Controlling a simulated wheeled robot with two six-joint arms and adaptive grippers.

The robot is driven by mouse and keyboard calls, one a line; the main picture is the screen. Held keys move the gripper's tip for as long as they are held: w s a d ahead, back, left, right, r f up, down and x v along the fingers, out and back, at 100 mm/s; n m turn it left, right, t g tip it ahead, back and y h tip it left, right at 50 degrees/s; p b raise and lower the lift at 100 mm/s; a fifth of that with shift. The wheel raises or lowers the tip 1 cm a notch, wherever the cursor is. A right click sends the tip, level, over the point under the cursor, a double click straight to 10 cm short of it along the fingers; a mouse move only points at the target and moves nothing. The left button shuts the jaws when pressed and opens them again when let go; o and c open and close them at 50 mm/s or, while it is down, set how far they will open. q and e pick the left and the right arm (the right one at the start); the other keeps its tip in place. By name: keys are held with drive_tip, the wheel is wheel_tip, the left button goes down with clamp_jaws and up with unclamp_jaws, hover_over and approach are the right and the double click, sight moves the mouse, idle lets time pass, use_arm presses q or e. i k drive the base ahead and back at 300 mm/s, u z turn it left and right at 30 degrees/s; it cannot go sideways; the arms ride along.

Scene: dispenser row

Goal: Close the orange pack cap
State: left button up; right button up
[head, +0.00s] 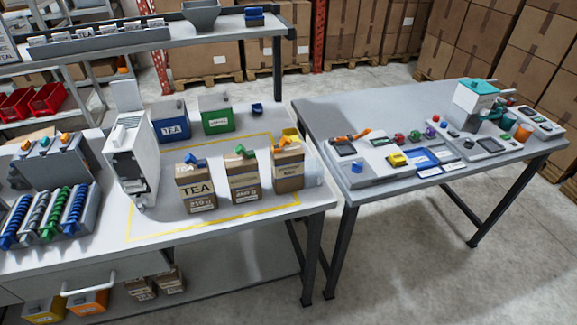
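The orange pack (288,170) is a brown paper pack with a pale label. It stands upright at the right end of a row of three packs on the left table. Its yellow-orange cap (288,138) is on top; part of it seems raised at an angle, but it is too small to be sure. To its left stand a pack with a green cap (240,181) and a tea pack with a blue cap (196,190). Neither of my grippers is in view.
Behind the packs stand a blue tea box (170,124), a green box (217,118) and a small dark blue scoop-like item (257,109). A white machine (132,155) stands left. A gap separates the second table (335,112), which holds several small items.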

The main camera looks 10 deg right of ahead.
sight(284, 139)
drive_tip(key=u, duration=3.25)
drive_tip(key=k, duration=1.95)
drive_tip(key=z, duration=1.95)
